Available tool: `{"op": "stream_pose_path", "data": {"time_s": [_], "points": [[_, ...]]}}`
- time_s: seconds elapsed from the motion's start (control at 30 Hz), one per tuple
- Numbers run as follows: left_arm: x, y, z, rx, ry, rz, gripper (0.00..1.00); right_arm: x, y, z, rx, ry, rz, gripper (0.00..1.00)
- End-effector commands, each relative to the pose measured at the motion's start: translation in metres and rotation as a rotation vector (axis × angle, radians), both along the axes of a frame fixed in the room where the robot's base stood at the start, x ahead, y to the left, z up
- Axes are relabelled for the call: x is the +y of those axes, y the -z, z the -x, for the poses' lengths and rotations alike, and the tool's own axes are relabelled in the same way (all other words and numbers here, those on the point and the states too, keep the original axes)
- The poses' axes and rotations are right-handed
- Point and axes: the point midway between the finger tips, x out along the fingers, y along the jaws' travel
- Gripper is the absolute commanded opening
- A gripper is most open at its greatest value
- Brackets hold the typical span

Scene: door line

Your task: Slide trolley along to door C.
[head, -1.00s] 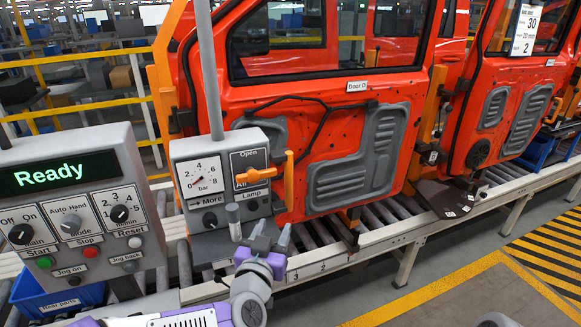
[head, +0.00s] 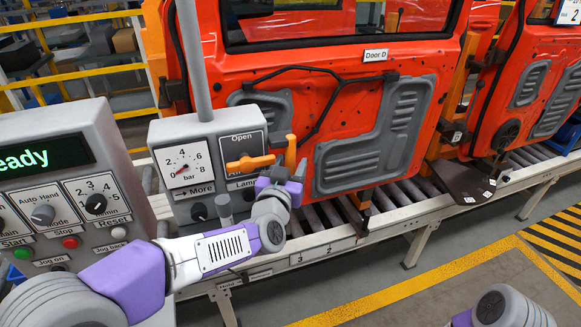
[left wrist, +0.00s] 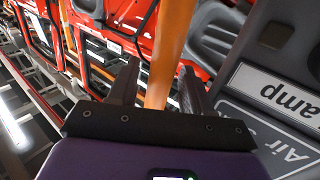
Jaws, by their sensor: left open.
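A grey box with a gauge (head: 188,165) and a pole stands at the conveyor's near side, in front of the red door labelled Door D (head: 376,55). I cannot tell whether this box is the trolley; nothing is labelled so. My left gripper (head: 280,178) is open at this handle. In the left wrist view the open fingers (left wrist: 158,80) are on either side of an orange bar (left wrist: 172,40); contact is unclear. My right gripper is out of view.
A control panel (head: 70,180) reading "eady" stands at left, close to my left arm. The roller conveyor's pale rail (head: 400,222) carries numbers and runs to the right. Another red door (head: 530,95) hangs at right. The floor with a yellow line (head: 400,287) is clear.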

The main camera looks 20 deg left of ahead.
Motion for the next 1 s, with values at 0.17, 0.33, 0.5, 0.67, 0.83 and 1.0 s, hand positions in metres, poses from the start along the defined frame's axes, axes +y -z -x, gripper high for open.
{"op": "stream_pose_path", "data": {"time_s": [0.17, 0.33, 0.5, 0.67, 0.83, 1.0], "points": [[0.0002, -0.0002, -0.0040, 0.000, -0.001, -0.001, 0.49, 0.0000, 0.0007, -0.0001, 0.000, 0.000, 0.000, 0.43], [0.0003, -0.0002, -0.0038, 0.000, -0.001, 0.000, 0.48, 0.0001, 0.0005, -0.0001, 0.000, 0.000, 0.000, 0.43], [0.0002, -0.0002, -0.0037, 0.000, -0.001, 0.000, 0.22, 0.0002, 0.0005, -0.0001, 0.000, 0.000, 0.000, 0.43], [0.0002, -0.0001, -0.0036, 0.000, -0.001, 0.000, 0.00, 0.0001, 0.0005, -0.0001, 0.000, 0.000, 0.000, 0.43], [0.0002, 0.0000, -0.0036, 0.000, -0.001, 0.000, 0.00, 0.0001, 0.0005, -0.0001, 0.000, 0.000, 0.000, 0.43], [0.0002, -0.0001, -0.0046, 0.001, -0.005, -0.001, 0.00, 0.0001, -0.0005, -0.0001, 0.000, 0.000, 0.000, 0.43]]}}
